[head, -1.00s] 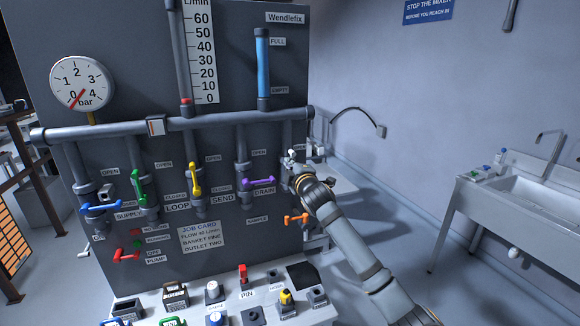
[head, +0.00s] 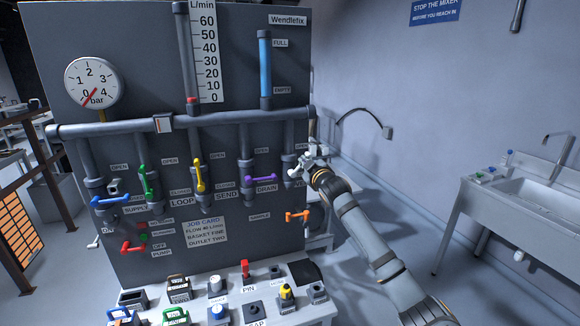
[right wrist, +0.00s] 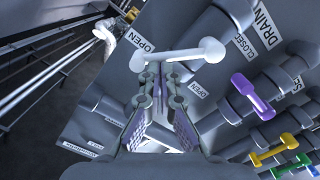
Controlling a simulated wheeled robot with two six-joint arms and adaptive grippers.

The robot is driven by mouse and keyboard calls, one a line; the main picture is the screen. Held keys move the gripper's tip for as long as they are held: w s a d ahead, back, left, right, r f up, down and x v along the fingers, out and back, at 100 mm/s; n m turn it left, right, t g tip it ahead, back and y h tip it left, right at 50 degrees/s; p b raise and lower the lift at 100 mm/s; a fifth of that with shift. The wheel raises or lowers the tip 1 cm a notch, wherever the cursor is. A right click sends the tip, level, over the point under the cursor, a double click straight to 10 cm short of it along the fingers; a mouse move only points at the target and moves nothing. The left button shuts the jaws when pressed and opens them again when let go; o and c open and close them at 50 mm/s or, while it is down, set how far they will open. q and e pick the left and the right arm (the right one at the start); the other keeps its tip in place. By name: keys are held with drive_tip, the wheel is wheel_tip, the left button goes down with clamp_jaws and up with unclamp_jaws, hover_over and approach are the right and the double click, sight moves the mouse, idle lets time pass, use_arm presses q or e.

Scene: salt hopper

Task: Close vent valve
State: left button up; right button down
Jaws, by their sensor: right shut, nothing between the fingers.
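The vent valve (head: 290,170) is the rightmost valve on the dark panel, partly covered by my right gripper (head: 304,165). In the right wrist view its white bar handle (right wrist: 182,58) lies crosswise, with an OPEN label (right wrist: 147,42) close to its left end. The fingertips of my right gripper (right wrist: 163,85) meet just short of the handle. They are shut with nothing between them. I cannot tell whether they touch the handle. My left gripper is not in view.
The purple drain handle (head: 260,179) is left of the vent valve, with yellow, green and blue handles further left. An orange handle (head: 297,216) sits below. A white ledge (head: 203,313) with several small parts runs along the front. Floor to the right is clear.

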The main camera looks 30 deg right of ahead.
drive_tip(key=d+f+m+b, duration=0.1)
drive_tip(key=m, duration=0.1)
drive_tip(key=f+m+b, duration=0.1)
drive_tip(key=m, duration=0.1)
drive_tip(key=d+f+m+b, duration=0.1)
drive_tip(key=m, duration=0.1)
drive_tip(key=shift+s+d+f+m, duration=0.2)
drive_tip(key=shift+s+d+m, duration=0.1)
drive_tip(key=shift+f, duration=0.15)
idle(0.5)
drive_tip(key=shift+w+f, duration=0.1)
drive_tip(key=shift+w, duration=0.05)
idle(0.4)
